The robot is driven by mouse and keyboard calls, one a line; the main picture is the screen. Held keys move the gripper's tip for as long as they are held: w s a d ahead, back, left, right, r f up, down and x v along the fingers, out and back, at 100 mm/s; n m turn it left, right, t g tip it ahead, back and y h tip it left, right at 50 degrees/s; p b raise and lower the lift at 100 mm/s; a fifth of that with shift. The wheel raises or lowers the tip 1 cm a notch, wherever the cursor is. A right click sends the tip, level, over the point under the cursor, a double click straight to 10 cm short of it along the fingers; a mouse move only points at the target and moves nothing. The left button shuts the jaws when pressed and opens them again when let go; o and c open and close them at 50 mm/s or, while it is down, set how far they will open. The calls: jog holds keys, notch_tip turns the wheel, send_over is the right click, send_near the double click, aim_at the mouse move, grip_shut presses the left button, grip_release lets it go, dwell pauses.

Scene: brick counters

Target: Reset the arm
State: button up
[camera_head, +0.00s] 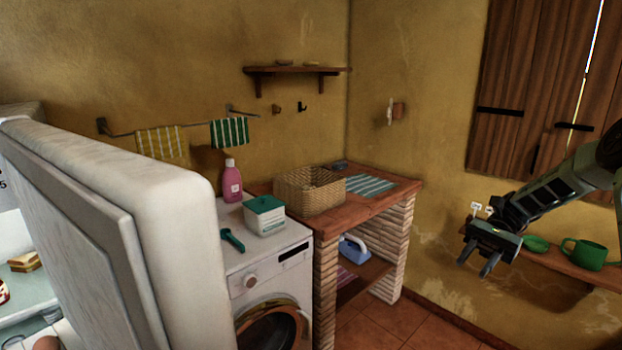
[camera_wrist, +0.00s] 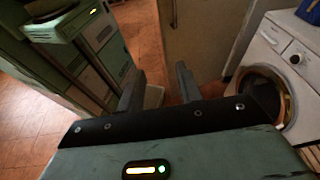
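My gripper (camera_head: 478,262) is at the right of the head view, at the end of my dark green arm, in front of the yellow wall. Its two fingers point down and are apart, with nothing between them. In the wrist view my gripper (camera_wrist: 158,88) shows two dark fingers spread apart and empty. Floor and a pale door panel show past the fingers. Nothing is seen touching the gripper.
An open fridge door (camera_head: 170,200) stands at the left. A washing machine (camera_head: 262,285) carries a pink bottle (camera_head: 232,182) and a box (camera_head: 264,216). A brick counter (camera_head: 400,192) holds a wicker basket (camera_head: 300,190).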

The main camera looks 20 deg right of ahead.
jog(key=s+a+r+n+g+h, duration=0.15)
jog(key=a+n+h, duration=0.25)
jog(key=a, duration=0.8)
jog(key=s+a+r+n+h, duration=0.25)
jog(key=a+n+h, duration=0.25)
jog(key=a, duration=0.7)
jog(key=s+a+n+t+h, duration=0.2)
jog(key=s+a+n, duration=0.3)
jog(key=s, duration=0.3)
jog(key=s+a+r+n+t+h, duration=0.1)
jog(key=s+a+n+t, duration=0.3)
jog(key=s, duration=0.5)
jog(key=shift+a+r+n+t+h, duration=0.2)
jog(key=shift+a+n+t+h, duration=0.25)
jog(key=shift+a+n, duration=1)
jog(key=shift+a, duration=0.15)
